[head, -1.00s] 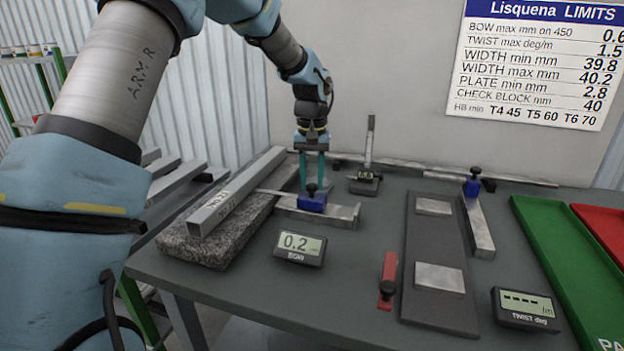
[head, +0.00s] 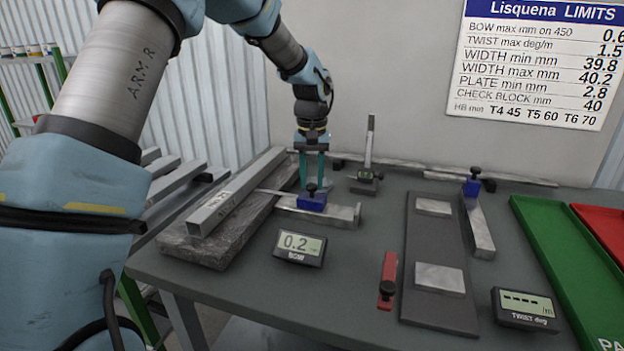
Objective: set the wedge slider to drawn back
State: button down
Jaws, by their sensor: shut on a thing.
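The wedge slider seems to be the blue block (head: 312,202) with a black knob on top. It sits on a short steel bar (head: 342,214), and a thin pale tongue (head: 274,193) runs left from it toward the square steel tube (head: 236,192). My gripper (head: 312,185) points down over the block. Its teal fingers stand on either side of the black knob and are shut on it. The fingertips are small in view, so the exact contact is hard to see.
The tube lies on a granite block (head: 195,246). A BOW readout (head: 300,248) shows 0.2 in front. Another blue clamp (head: 472,188), a dark plate (head: 425,308), a red-handled part (head: 388,275) and a green tray (head: 555,250) lie to the right.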

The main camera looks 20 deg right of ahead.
jog(key=s+d, duration=0.5)
jog(key=d, duration=0.1)
jog(key=shift+s, duration=0.25)
jog(key=c, duration=0.5)
grip_release()
notch_tip(320, 180, up, 11)
jog(key=b, duration=0.3)
dwell(0.4)
